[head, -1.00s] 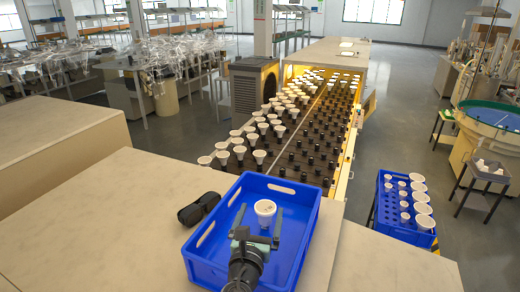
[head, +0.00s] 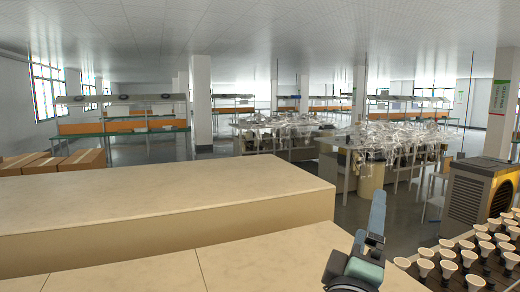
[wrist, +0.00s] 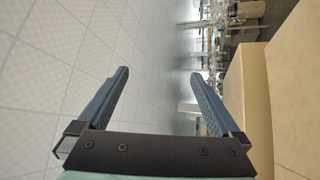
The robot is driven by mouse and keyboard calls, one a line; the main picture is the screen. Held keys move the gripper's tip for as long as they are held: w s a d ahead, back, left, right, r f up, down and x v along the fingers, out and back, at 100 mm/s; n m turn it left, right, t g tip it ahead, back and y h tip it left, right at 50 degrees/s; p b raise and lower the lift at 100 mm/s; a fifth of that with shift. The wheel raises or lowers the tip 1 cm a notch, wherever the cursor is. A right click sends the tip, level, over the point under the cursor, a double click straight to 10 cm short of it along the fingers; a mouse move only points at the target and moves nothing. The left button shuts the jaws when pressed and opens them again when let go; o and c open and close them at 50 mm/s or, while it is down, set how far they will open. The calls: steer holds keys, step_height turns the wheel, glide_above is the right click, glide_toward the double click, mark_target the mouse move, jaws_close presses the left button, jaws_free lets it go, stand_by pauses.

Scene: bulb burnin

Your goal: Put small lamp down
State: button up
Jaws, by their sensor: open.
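My gripper (head: 376,222) shows in the head view at the lower right, raised above the pale work surface. In the wrist view my gripper (wrist: 160,85) has its two fingers wide apart with nothing between them. No blue crate shows in either current view. Several white lamps (head: 447,268) stand in rows on the dark rack at the lower right of the head view. I cannot tell which of them, if any, is the small lamp.
A pale worktop (head: 150,205) with a raised block fills the lower left. Cardboard boxes (head: 60,162) stand at the far left. Benches with clear wrapping (head: 390,145) stand beyond. A dark machine with a grille (head: 475,200) is at the right.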

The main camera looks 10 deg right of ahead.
steer(key=s+a+r+m+t+y, duration=0.4)
steer(key=s+a+r+y, duration=0.2)
steer(key=a+r, duration=0.4)
steer(key=s+a+r+m+t+y, duration=0.4)
steer(key=s+a+r+t+y, duration=0.1)
steer(key=s+a+r, duration=0.4)
steer(key=shift+s+a+r+y, duration=0.2)
steer(key=shift+a+r+y, duration=0.5)
steer(key=shift+a+r, duration=0.4)
steer(key=shift+a+f, duration=0.1)
steer(key=shift+f, duration=0.1)
